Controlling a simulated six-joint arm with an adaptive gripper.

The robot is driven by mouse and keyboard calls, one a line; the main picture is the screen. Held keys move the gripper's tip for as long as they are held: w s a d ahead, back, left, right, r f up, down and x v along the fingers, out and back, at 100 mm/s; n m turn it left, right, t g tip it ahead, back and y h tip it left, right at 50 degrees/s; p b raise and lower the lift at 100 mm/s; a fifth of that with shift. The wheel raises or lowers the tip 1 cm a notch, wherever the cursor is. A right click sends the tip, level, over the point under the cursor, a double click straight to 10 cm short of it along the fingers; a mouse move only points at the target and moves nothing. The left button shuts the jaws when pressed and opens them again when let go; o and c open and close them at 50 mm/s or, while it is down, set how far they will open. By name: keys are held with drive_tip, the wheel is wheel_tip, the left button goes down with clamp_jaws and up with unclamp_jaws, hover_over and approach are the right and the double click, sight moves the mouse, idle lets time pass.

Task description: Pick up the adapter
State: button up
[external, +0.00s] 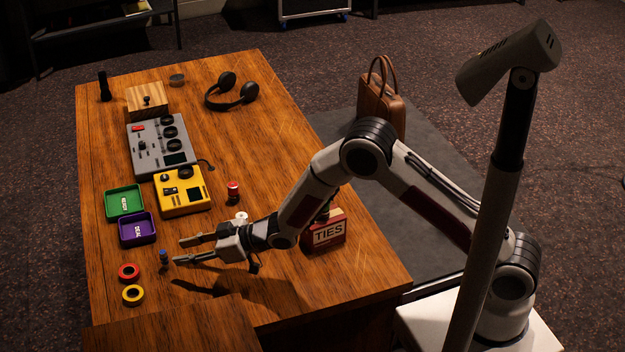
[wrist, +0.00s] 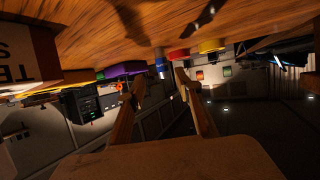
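A small upright piece with a blue top (external: 163,259), which looks like the adapter, stands on the wooden desk near its left edge. Its fine detail is too small to tell. My gripper (external: 183,251) is low over the desk, with its two fingers apart and pointing at this piece. The fingertips stop a little short of it, and nothing is between them. In the wrist view, which is upside down, the blue piece (wrist: 160,65) shows beyond the gap between the open fingers (wrist: 160,79).
A red tape roll (external: 128,272) and a yellow one (external: 133,295) lie close in front. A purple tray (external: 137,229) and a green tray (external: 123,202) sit behind. A white roll (external: 241,217), a red can (external: 233,192) and the TIES box (external: 325,235) are near my arm.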

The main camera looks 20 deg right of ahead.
sight(167, 267)
drive_tip(key=shift+x, duration=0.85)
drive_tip(key=shift+a, duration=0.1)
drive_tip(key=shift+w+a+f, duration=0.15)
drive_tip(key=shift+w+a, duration=0.05)
drive_tip(key=shift+a, duration=0.45)
drive_tip(key=shift+w+a+f, duration=0.1)
drive_tip(key=shift+w+a, duration=0.1)
drive_tip(key=shift+a, duration=0.45)
drive_tip(key=shift+x, duration=1.15)
clamp_jaws()
